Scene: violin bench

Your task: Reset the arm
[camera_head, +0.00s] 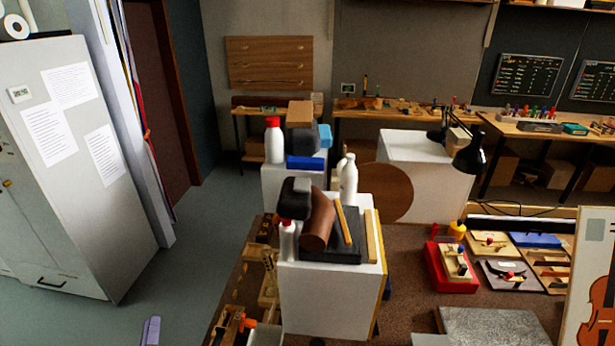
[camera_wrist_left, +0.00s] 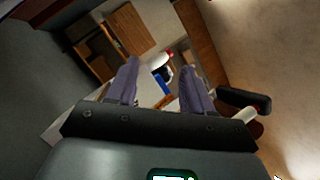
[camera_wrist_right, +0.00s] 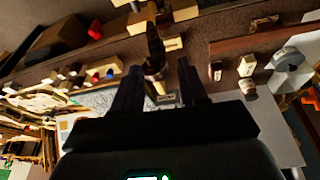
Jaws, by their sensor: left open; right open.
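My left gripper (camera_head: 151,331) shows as a purple-grey fingertip at the bottom left of the head view, over the floor and apart from the bench. In the left wrist view its two fingers (camera_wrist_left: 159,68) are spread, with nothing held between them. My right gripper is not visible in the head view. In the right wrist view its dark fingers (camera_wrist_right: 157,70) are apart. A dark pointed tool with a brass-coloured band (camera_wrist_right: 154,48) shows in line with the gap. I cannot tell whether it stands between the fingers or beyond them.
A white block (camera_head: 325,305) carries a brown cylinder (camera_head: 318,222) and bottles. A red box (camera_head: 450,272) and several tool boards lie on the brown bench. A violin panel (camera_head: 590,300) stands at the right. A grey cabinet (camera_head: 70,190) is at the left; the floor (camera_head: 205,240) beside it is clear.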

